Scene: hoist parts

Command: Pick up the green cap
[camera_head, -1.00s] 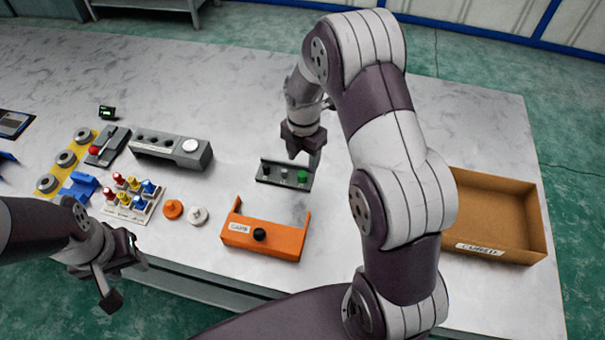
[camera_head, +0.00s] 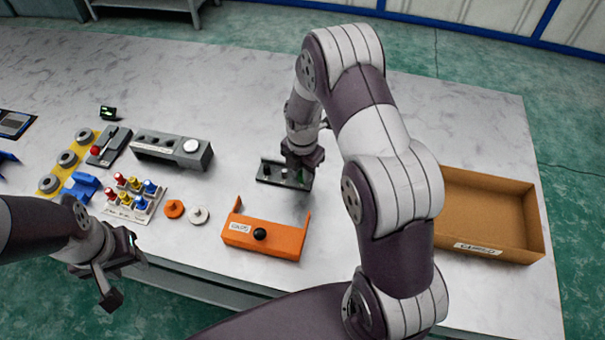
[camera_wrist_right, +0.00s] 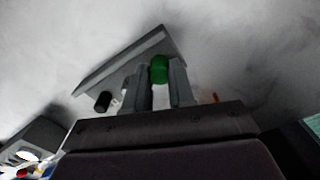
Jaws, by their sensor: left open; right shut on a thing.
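The green cap (camera_wrist_right: 160,70) is between the two fingers of my right gripper (camera_wrist_right: 161,88) in the right wrist view, and the gripper is shut on it. In the head view the right gripper (camera_head: 302,172) is low over the right end of the dark grey cap rack (camera_head: 270,180), and the cap is mostly hidden behind the fingers. I cannot tell whether the cap is still touching the rack. A black cap (camera_wrist_right: 103,101) shows beside the fingers in the right wrist view. My left gripper (camera_head: 108,283) is open and empty near the table's front edge.
An orange holder (camera_head: 265,240) with a black knob stands in front of the rack. A brown open box (camera_head: 488,252) is at the right. At the left are a grey block (camera_head: 172,150), a peg board (camera_head: 130,200) and two discs. Bare table lies behind the rack.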

